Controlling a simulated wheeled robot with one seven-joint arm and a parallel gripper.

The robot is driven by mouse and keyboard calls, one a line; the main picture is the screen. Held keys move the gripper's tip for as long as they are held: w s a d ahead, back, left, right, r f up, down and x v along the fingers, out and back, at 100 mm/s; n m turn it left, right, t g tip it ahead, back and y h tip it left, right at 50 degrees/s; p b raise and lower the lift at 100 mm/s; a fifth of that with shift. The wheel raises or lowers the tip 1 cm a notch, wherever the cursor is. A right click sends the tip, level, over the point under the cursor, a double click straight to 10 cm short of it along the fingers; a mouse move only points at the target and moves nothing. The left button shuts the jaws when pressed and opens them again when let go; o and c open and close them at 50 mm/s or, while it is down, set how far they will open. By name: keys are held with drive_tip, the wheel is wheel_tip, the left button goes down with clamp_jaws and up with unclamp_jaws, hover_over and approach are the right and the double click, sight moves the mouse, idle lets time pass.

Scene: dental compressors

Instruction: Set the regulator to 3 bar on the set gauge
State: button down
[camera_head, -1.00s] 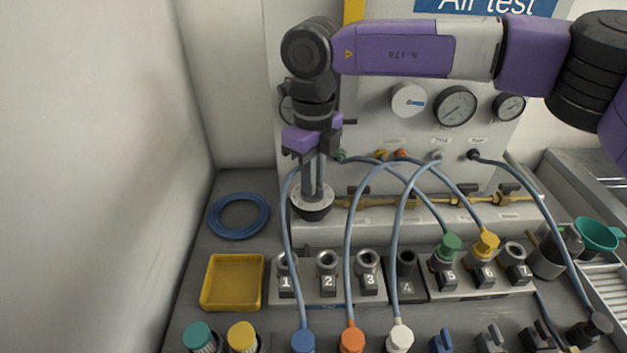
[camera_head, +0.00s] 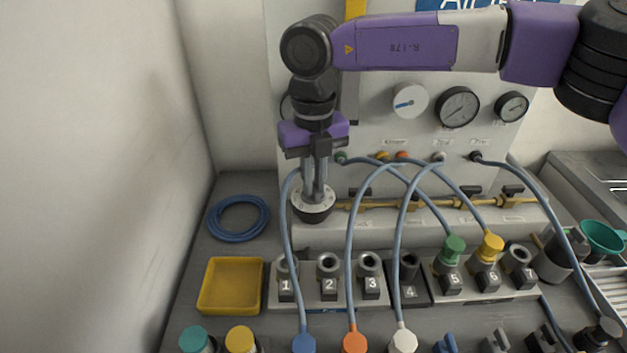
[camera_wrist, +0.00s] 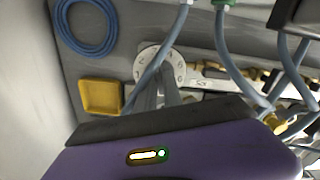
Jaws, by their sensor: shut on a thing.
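The regulator knob (camera_head: 313,214) has a black base and a pale marked dial top, and stands at the left of the brass pipe. My gripper (camera_head: 315,192) points straight down, its fingers closed on the knob's middle. The dial also shows in the wrist view (camera_wrist: 152,60), with the fingers reaching onto it. On the panel are a white gauge with a blue pointer (camera_head: 410,101), a large black-rimmed gauge (camera_head: 458,107) and a smaller one (camera_head: 511,107). A further gauge (camera_head: 285,107) is mostly hidden behind my arm. The gauge labels and figures are too small to read.
Blue hoses (camera_head: 348,240) arch close to the right of my gripper, and one passes its left side. A yellow tray (camera_head: 231,286) and a coiled blue hose (camera_head: 238,217) lie to the left. Numbered sockets (camera_head: 328,279) stand in front.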

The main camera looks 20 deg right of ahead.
sight(314, 186)
drive_tip(key=c, duration=1.5)
unclamp_jaws()
drive_tip(key=shift+r, duration=3.95)
